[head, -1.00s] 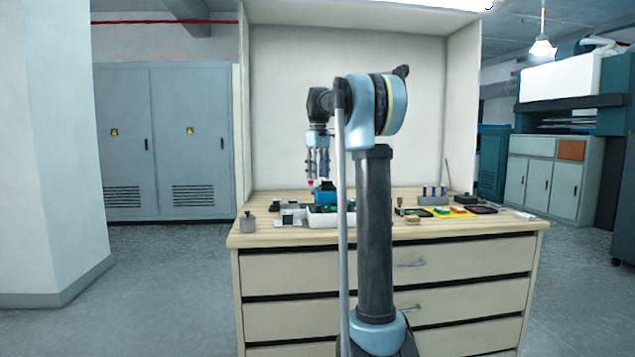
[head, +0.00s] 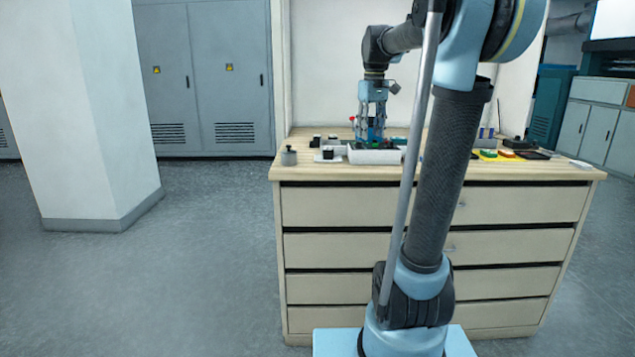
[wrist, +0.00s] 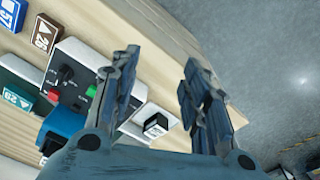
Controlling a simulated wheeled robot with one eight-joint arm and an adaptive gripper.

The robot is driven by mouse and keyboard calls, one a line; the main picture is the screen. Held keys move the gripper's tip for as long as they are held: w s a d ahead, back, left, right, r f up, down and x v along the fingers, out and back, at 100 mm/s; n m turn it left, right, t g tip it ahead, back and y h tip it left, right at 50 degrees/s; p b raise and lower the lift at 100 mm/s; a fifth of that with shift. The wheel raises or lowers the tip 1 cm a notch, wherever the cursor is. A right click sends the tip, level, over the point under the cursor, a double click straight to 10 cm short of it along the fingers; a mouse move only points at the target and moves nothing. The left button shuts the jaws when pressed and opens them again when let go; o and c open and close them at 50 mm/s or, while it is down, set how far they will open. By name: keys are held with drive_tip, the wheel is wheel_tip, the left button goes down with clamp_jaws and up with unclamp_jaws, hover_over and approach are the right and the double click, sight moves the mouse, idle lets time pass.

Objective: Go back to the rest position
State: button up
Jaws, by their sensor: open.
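My gripper (head: 370,138) hangs fingers down over the work surface, close above or behind a white tray (head: 376,155); the exact gap cannot be told. In the wrist view its two fingers (wrist: 160,68) are spread apart, with nothing held between them. Beyond them lie the bench edge and the grey floor. My arm bends from the upper right of the head view down to the gripper, and its leaning column hides part of the bench.
The wooden bench (head: 310,173) has drawers below. A grey pot (head: 288,156) stands at its left corner. The wrist view shows a control box (wrist: 62,92) with red and green buttons, a brown block (wrist: 43,38) and a black-topped white block (wrist: 155,126). A pillar (head: 85,120) stands left.

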drive_tip(key=s+d+f+m+t, duration=0.1)
drive_tip(key=s+f+m, duration=0.4)
drive_tip(key=s+f, duration=2.4)
drive_tip(key=shift+s+d+f+t, duration=0.25)
drive_tip(key=shift+s+f+t, duration=0.1)
drive_tip(key=shift+s, duration=0.1)
drive_tip(key=shift+w+f, duration=0.2)
drive_tip(key=shift+w, duration=0.3)
